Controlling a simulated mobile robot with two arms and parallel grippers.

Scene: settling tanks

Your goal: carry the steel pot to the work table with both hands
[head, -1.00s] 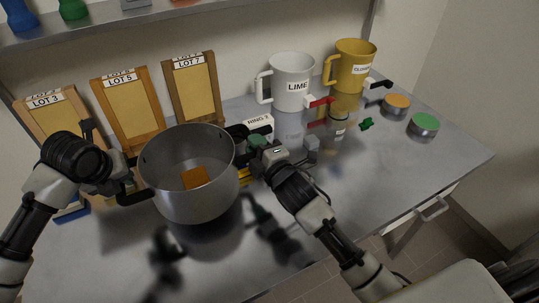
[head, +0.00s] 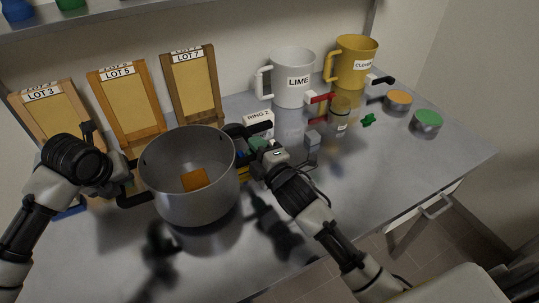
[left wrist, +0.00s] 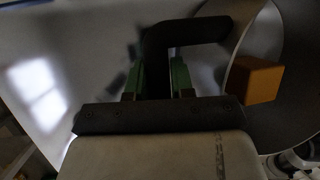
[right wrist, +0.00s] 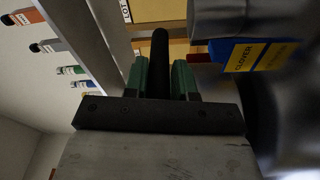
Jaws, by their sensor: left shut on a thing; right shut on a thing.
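The grey steel pot (head: 190,205) is upright over the shiny grey table (head: 380,190), with a dark reflection below it; it seems slightly raised, but the gap is hard to judge. An orange block (head: 194,180) lies inside. My left gripper (head: 120,188) is shut on the pot's left black handle, which also shows between the green fingertips in the left wrist view (left wrist: 185,35). My right gripper (head: 257,143) is shut on the opposite black handle, seen between the fingertips in the right wrist view (right wrist: 160,55). Whether this table is the work table, I cannot tell.
Framed boards LOT 3 (head: 55,118), LOT 5 (head: 130,105) and LOT 7 (head: 192,85) stand behind the pot. A white LIME mug (head: 293,90) and a yellow mug (head: 356,65) stand at the back. A blue-yellow block (right wrist: 240,55) is near the pot. The front right is clear.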

